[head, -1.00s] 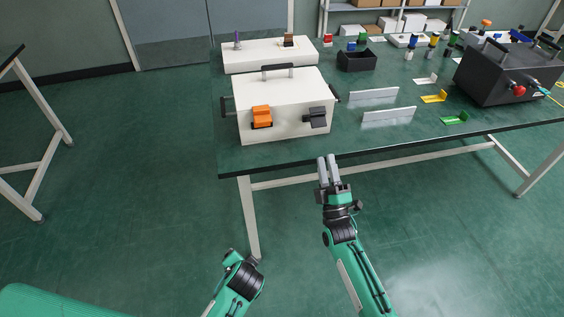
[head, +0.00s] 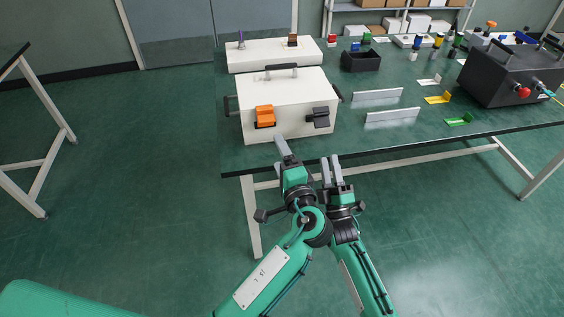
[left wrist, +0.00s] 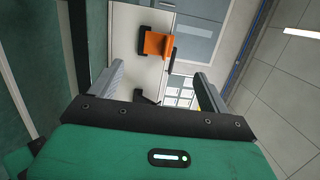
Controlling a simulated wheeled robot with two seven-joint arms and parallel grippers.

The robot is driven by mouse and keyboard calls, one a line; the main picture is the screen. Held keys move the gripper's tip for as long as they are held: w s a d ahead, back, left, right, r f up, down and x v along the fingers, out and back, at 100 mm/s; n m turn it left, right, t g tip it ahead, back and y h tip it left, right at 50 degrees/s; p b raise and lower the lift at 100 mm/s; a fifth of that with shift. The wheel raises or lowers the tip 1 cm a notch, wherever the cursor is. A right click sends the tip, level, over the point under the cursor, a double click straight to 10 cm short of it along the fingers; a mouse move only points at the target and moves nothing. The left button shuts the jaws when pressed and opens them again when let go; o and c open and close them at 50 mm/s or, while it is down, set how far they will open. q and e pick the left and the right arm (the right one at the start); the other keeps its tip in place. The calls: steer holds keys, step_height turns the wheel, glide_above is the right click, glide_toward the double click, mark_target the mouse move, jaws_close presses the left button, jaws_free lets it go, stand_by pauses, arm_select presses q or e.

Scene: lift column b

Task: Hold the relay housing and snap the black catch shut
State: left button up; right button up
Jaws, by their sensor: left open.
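The relay housing (head: 290,104) is a white box near the table's front edge, with a dark handle on top and one on each side. Its front carries an orange catch (head: 265,116) at left and a black catch (head: 321,117) at right; I cannot tell whether either is shut. My left gripper (head: 281,146) is open and empty, just in front of and below the housing's front face. The left wrist view shows the orange catch (left wrist: 155,43) and part of the black catch (left wrist: 143,97) beyond the fingers. My right gripper (head: 331,164) is open and empty, below the table edge.
A white box (head: 270,55) stands behind the housing. A black bin (head: 360,61), white strips (head: 392,114), small coloured brackets (head: 437,99) and a black case (head: 510,75) lie to the right. My two forearms are close together.

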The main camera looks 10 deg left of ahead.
arm_select(q)
steer(key=x, duration=1.2)
steer(key=shift+w+a, duration=0.15)
steer(key=shift+w, duration=0.15)
steer(key=shift+f, duration=0.1)
jaws_close()
steer(key=c, duration=0.9)
jaws_free()
steer(key=c, duration=0.3)
arm_select(e)
steer(key=shift+c, duration=0.3)
